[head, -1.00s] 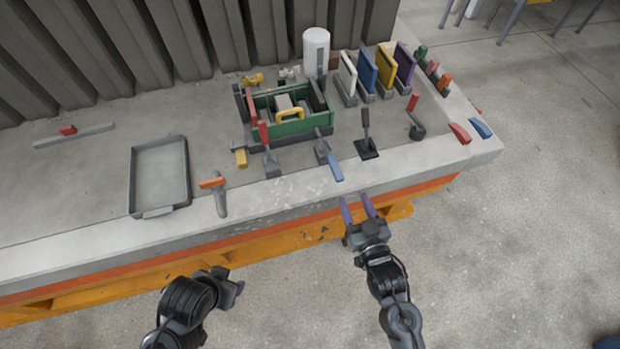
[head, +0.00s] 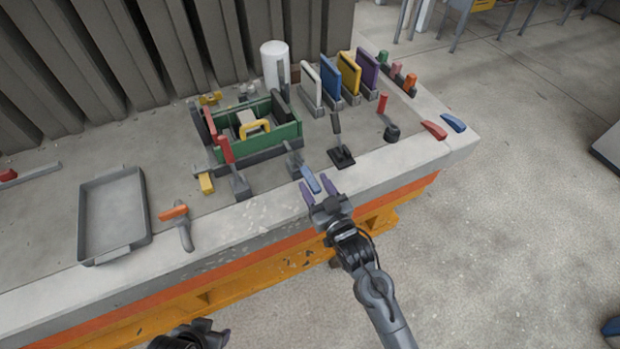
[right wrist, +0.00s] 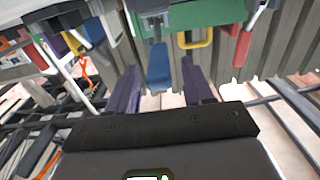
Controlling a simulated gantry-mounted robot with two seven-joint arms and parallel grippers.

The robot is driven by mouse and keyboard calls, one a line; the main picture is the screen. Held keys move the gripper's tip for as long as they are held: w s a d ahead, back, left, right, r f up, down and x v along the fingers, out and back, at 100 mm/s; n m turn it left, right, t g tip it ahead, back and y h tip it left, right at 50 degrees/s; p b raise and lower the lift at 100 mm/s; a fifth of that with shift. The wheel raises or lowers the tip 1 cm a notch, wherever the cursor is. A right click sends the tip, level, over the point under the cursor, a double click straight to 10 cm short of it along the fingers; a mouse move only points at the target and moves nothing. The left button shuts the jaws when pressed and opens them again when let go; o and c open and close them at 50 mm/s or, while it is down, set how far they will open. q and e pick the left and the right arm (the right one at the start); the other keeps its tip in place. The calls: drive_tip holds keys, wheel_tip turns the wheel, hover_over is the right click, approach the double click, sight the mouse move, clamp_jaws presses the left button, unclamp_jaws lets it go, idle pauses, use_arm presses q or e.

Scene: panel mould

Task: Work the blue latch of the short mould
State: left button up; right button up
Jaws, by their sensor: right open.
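The green mould (head: 258,142) with a yellow handle (head: 252,127) stands near the bench's front. Its blue latch (head: 311,179) tilts down towards the front edge from a grey bracket (head: 293,160). The red latch (head: 226,149) beside it stands nearly upright. My right gripper (head: 316,184) is open, its purple fingers pointing at the bench on either side of the blue handle. In the right wrist view the blue latch (right wrist: 158,67) shows between the spread fingers, with gaps on both sides. My left gripper (head: 205,335) is mostly cut off at the bottom edge.
A grey tray (head: 83,225) and an orange-handled tool (head: 182,228) lie to the left. A black lever (head: 338,140) on a plate stands close right of the blue latch. Upright coloured panels (head: 348,75) stand behind. The floor in front is clear.

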sight(310, 177)
drive_tip(key=shift+x, duration=1.7)
clamp_jaws()
